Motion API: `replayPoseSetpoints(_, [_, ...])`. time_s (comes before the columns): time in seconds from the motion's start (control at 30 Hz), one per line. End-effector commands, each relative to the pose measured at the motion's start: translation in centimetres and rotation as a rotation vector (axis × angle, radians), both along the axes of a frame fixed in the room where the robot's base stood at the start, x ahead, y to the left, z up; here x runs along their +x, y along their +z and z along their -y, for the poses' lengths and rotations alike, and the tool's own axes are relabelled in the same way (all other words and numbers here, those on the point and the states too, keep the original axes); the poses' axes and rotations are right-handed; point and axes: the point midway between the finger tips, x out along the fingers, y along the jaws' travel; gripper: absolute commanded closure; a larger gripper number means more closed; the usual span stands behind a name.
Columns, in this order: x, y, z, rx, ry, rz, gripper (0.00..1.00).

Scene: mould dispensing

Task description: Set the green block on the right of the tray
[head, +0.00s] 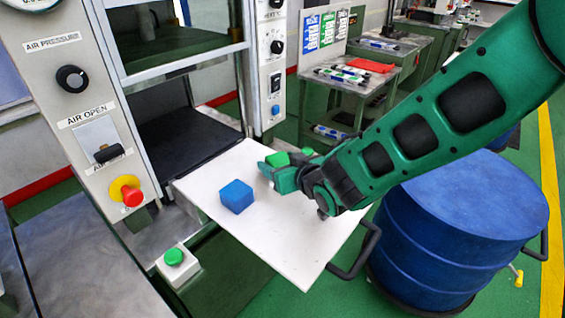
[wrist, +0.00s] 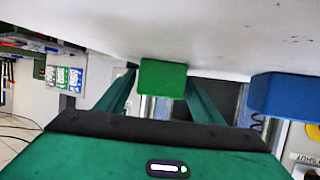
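The green block (head: 277,159) is on the white tray (head: 320,238), partly hidden behind my gripper in the head view. My gripper (head: 279,172) is low over the tray's far side, with its fingers apart. In the wrist view, which is upside down, the green block (wrist: 163,80) shows between the fingertips, against the tray surface (wrist: 215,35). A thin gap shows at its left side; contact on the right side is unclear. I see no lift of the block off the tray.
A blue block (head: 237,197) sits on the tray, left of my gripper. The machine's control panel (head: 85,100) stands at the left. A blue drum (head: 450,230) stands right of the tray, near the tray handle (head: 358,258). The tray's front part is clear.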

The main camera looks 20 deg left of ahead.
Motion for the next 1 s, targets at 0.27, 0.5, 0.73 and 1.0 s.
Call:
replayPoseSetpoints(0.27, [0.0, 0.0, 0.0, 0.0, 0.0, 0.0, 0.35])
replayPoseSetpoints(0.5, [-0.9, 0.9, 1.0, 0.001, 0.0, 0.0, 0.35])
replayPoseSetpoints(0.73, [-3.6, 2.5, 3.7, 0.003, 0.0, 0.0, 0.35])
replayPoseSetpoints(1.0, [-6.4, 4.1, 6.5, 0.003, 0.0, 0.001, 0.35])
